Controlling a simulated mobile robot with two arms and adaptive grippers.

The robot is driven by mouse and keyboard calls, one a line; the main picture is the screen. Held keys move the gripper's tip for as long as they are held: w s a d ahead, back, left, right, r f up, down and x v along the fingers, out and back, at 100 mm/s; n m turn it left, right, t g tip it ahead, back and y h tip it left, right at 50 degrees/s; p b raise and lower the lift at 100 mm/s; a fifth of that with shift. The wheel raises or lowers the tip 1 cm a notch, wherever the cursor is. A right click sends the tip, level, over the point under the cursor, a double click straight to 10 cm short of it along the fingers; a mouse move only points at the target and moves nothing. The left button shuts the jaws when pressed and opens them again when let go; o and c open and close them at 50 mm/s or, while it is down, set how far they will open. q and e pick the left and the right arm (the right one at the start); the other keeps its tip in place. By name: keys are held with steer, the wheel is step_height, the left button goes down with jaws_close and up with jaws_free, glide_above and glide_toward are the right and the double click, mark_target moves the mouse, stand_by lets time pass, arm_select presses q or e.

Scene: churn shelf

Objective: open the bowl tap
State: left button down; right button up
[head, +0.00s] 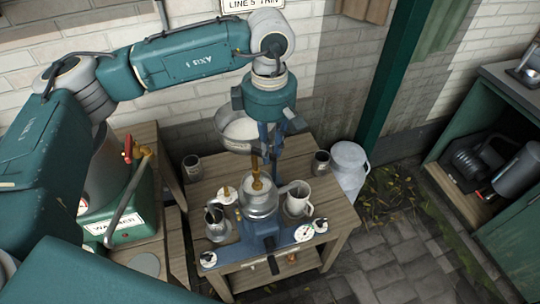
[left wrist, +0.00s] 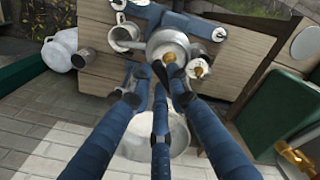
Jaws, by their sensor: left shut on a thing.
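A metal bowl (head: 229,142) with white liquid in it stands high over the blue separator (head: 255,243). The brass bowl tap (head: 254,163) hangs below the bowl, above the separator's metal top (head: 257,208). My left gripper (head: 268,140) reaches down at the bowl's right side and is shut on the tap. Its blue fingers hide the hold in the head view. In the left wrist view the fingers (left wrist: 160,85) close by a dark tip near the brass part (left wrist: 169,57), and the bowl (left wrist: 134,143) shows behind them. The tap's handle angle cannot be told. My right gripper is out of view.
A milk can (head: 348,166) stands right, and a green water container (head: 135,214) with a red-handled tap left.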

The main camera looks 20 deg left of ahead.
arm_select(q)
steer(key=m+b, duration=0.3)
steer(key=s+m+b, duration=0.1)
steer(key=m+b, duration=0.2)
steer(key=s+a+m+b, duration=0.1)
steer(key=m+b, duration=0.2)
steer(key=shift+s+a+r+m, duration=0.1)
steer(key=shift+s+r+m, duration=0.05)
steer(key=shift+s+m, duration=0.15)
steer(key=shift+r, duration=0.1)
stand_by(0.4)
steer(key=c, duration=1.7)
jaws_free()
steer(key=shift+o, duration=0.3)
